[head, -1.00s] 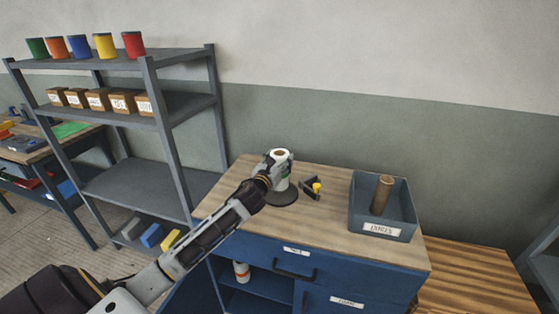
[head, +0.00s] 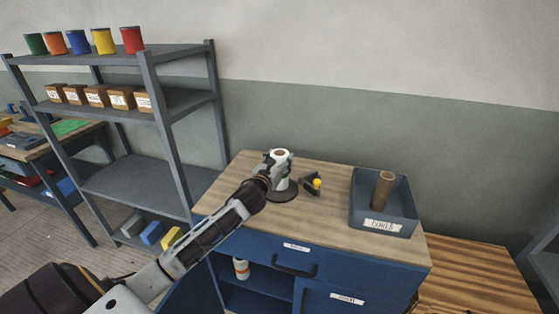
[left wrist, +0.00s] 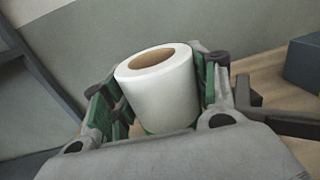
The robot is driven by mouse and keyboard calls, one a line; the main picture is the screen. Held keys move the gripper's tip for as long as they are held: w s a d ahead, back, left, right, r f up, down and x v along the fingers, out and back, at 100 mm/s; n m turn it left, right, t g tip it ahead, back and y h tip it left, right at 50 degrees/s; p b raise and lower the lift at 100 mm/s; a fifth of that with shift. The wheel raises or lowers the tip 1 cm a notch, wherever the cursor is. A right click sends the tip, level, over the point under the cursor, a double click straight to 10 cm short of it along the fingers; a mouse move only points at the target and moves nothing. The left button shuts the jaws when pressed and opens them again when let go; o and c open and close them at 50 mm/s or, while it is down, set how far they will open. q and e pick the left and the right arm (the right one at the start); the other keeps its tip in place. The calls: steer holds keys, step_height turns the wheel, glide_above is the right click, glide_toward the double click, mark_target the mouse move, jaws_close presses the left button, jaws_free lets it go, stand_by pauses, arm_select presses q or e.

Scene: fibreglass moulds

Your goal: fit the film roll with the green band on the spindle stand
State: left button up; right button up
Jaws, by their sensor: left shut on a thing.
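The film roll (head: 281,157) is white with a brown core. It stands upright over the round dark base of the spindle stand (head: 284,195) on the cabinet top. My left gripper (head: 275,170) is shut on the roll from its left side. In the left wrist view the roll (left wrist: 162,92) sits between the two fingers of the left gripper (left wrist: 160,105), with a bit of green at its lower edge. The spindle is hidden, so I cannot tell whether the roll is fully seated on it. My right gripper is not in view.
A dark holder with a yellow part (head: 316,183) stands just right of the stand. A grey-blue bin (head: 398,226) with a brown core tube (head: 383,190) is at the right of the cabinet top (head: 325,222). A grey shelf rack (head: 150,140) stands at left.

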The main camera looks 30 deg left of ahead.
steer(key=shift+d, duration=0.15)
arm_select(q)
steer(key=shift+f, duration=0.15)
steer(key=o, duration=1.4)
steer(key=shift+f, duration=0.15)
steer(key=shift+s, duration=0.3)
steer(key=shift+s+d, duration=0.15)
steer(key=shift+s, duration=0.6)
steer(key=s+d, duration=0.1)
steer(key=s, duration=0.8)
steer(key=shift+s+d, duration=0.15)
steer(key=shift+s, duration=0.25)
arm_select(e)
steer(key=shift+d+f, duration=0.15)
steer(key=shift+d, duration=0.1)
